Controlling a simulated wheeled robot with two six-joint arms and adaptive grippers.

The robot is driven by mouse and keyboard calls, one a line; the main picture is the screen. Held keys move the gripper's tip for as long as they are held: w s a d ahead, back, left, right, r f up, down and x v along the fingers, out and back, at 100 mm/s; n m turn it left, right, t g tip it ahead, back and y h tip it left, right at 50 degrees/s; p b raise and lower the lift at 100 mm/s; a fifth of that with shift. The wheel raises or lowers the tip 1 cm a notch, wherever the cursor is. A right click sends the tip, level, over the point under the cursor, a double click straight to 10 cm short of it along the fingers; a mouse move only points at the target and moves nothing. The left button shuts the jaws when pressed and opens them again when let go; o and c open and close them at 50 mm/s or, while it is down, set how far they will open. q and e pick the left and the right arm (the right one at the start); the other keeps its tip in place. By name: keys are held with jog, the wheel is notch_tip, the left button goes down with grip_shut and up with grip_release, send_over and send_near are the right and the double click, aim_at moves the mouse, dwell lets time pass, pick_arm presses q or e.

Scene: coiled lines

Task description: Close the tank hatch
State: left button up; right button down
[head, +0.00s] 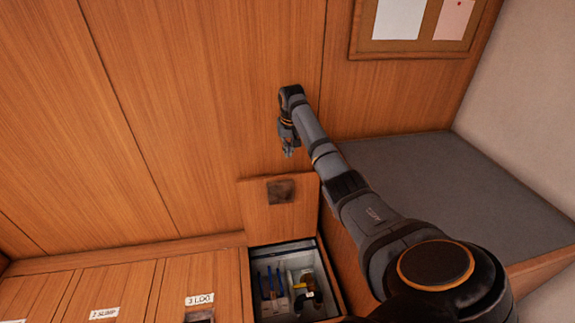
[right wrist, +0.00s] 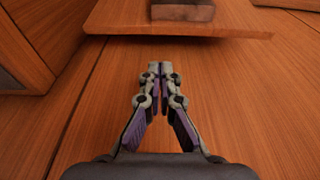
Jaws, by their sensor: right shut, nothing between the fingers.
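An open hatch lid (head: 255,215), a wooden panel with a dark square recess (head: 281,191), stands raised against the wooden wall in the head view. Below it is the open compartment (head: 252,288) with several small items inside. No label shows on this lid. My right gripper (head: 288,152) is shut and empty, above the lid's top edge and close to the wall. In the right wrist view its fingertips (right wrist: 160,68) meet, and the lid (right wrist: 245,22) crosses the top of the picture ahead of them. I cannot tell whether they touch it. My left gripper is out of view.
Closed wooden covers labelled 2 (head: 104,314) and 3 (head: 199,299) lie left of the opening. A grey cushion (head: 430,190) fills the right side. A pinboard (head: 425,22) hangs above it. The wall left of my right arm is clear.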

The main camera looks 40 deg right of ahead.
jog(key=b+x, duration=0.1)
jog(key=x, duration=0.8)
jog(key=shift+f, duration=0.35)
